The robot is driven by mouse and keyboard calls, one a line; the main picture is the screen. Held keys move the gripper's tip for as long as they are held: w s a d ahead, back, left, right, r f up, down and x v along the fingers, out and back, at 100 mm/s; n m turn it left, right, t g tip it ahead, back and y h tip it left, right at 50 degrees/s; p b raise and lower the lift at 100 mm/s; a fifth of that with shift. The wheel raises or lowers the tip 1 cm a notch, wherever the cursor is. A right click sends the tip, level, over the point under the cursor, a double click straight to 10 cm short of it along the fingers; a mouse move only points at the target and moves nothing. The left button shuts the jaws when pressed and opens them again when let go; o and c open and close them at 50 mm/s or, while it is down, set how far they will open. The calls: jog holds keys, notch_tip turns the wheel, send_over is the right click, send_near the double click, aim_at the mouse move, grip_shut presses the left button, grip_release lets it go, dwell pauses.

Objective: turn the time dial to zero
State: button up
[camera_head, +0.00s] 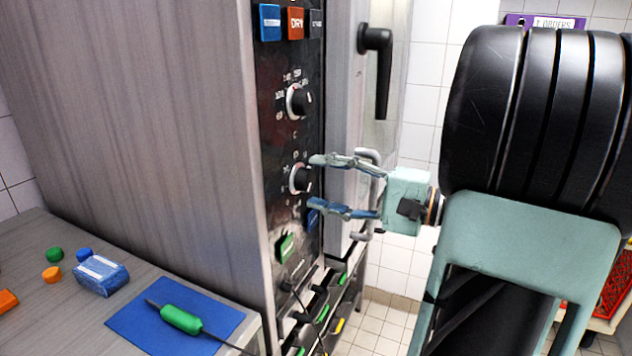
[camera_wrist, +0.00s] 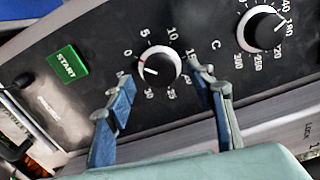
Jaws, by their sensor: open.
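The time dial (camera_head: 299,179) is the lower black knob on the oven's dark control panel, with a white ring and minute numbers around it. In the wrist view the time dial (camera_wrist: 158,69) has a short light mark on its lower left; the number it points at is too small to read surely. My gripper (camera_head: 316,182) is open in front of the dial, one finger above it and one below. In the wrist view my gripper (camera_wrist: 162,80) has its fingers on either side of the dial, with gaps showing. I cannot tell how deep the fingertips reach.
The temperature dial (camera_head: 298,101) sits above, also in the wrist view (camera_wrist: 262,28). A green START button (camera_wrist: 67,65) lies below the time dial. A black door handle (camera_head: 376,65) juts out. A counter (camera_head: 60,330) holds a blue mat (camera_head: 135,319) and a green-handled probe (camera_head: 181,319).

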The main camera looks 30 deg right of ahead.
jog(key=v, duration=1)
